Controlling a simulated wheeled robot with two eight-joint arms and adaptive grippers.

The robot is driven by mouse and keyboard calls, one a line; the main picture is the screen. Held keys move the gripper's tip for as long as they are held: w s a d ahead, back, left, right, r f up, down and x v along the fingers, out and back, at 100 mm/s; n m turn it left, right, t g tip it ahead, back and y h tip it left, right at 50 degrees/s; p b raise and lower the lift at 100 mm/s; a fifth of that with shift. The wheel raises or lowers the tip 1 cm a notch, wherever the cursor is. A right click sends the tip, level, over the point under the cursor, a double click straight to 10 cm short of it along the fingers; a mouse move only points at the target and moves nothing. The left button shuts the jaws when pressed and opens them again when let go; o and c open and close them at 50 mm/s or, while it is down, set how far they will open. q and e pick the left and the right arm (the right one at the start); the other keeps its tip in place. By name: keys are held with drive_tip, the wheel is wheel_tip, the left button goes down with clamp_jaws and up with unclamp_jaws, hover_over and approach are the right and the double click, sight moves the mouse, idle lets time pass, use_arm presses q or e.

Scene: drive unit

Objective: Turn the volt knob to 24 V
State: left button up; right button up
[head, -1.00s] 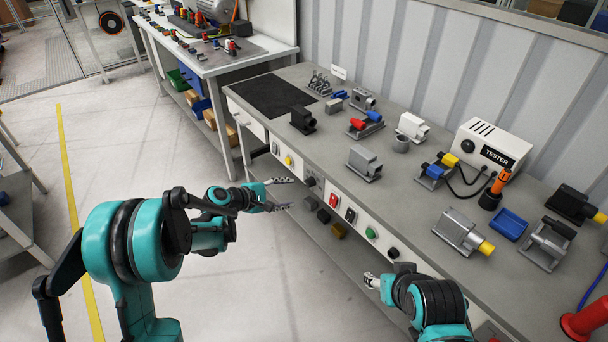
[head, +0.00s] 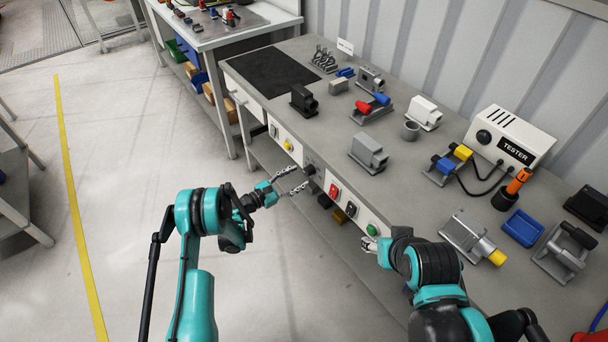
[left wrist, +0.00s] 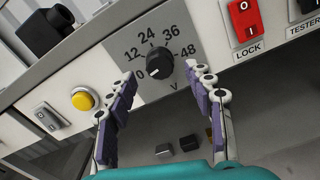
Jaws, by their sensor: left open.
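The black volt knob (left wrist: 159,63) sits on a grey dial plate (left wrist: 150,42) marked 0, 12, 24, 36, 48 and V. Its white mark points to the lower left, toward the 0. In the head view the knob (head: 309,169) is on the bench's front panel. My left gripper (head: 292,180) is open in front of it. In the left wrist view the fingers (left wrist: 163,84) stand apart on both sides below the knob, with nothing between them; I cannot tell if either touches it. My right gripper (head: 371,245) is near the panel's green button, its opening unclear.
A yellow button (left wrist: 85,99) and a rocker switch (left wrist: 49,117) lie left of the dial. A red LOCK switch (left wrist: 244,17) lies right of it. The tester (head: 509,137) and several parts stand on the bench top (head: 300,91).

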sight(306, 173)
use_arm(q)
drive_tip(key=shift+b+x, duration=0.4)
drive_tip(key=shift+x, duration=1.45)
drive_tip(key=shift+c, duration=0.3)
drive_tip(key=c, duration=1.1)
